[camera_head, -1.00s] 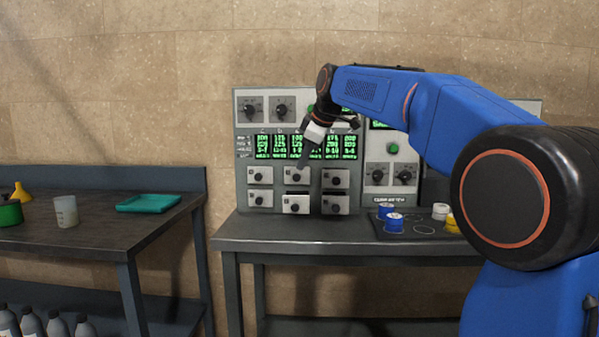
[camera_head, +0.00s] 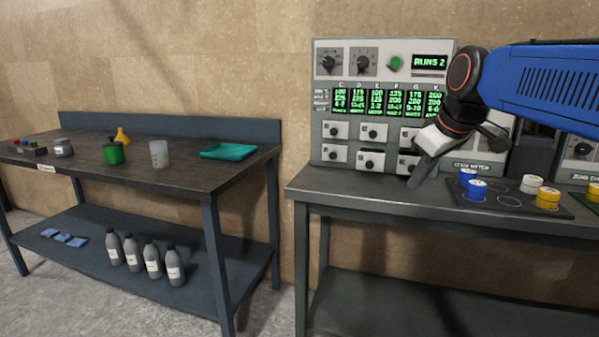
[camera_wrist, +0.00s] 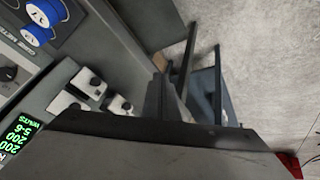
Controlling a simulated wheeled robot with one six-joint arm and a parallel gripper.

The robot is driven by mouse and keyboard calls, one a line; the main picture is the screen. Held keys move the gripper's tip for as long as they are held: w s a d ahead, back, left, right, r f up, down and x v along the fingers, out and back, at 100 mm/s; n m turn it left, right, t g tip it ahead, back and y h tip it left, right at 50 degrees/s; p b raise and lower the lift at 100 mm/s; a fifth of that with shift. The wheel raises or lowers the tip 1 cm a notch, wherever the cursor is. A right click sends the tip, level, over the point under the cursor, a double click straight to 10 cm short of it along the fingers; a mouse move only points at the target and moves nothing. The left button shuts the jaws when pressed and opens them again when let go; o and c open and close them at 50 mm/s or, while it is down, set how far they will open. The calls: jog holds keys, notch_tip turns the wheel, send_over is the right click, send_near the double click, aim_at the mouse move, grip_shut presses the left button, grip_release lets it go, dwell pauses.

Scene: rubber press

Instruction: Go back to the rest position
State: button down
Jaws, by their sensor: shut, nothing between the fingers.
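My gripper (camera_head: 418,176) hangs from my blue arm at the right of the head view, pointing down and slightly left. It is in front of the lower right part of the control panel (camera_head: 330,120) and covers some of its small drawers or switch boxes. Its fingers are shut with nothing held. In the wrist view the fingers (camera_wrist: 165,95) show dark in the middle, with white switch boxes (camera_wrist: 85,85) to their left. I cannot tell whether the fingertips touch anything.
The panel stands on a grey bench (camera_head: 350,192) with blue spools (camera_head: 474,189), a white one (camera_head: 532,184) and yellow ones (camera_head: 547,198) at right. Bottles (camera_head: 173,267) stand below.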

jog(key=s+d+f+m+g+h, duration=0.1)
jog(key=s+f+m, duration=0.5)
jog(key=s+f, duration=1.7)
jog(key=shift+s+d+f+m, duration=0.2)
jog(key=shift+d+f+m, duration=0.1)
jog(key=shift+d+f, duration=0.4)
jog(key=shift+r, duration=0.1)
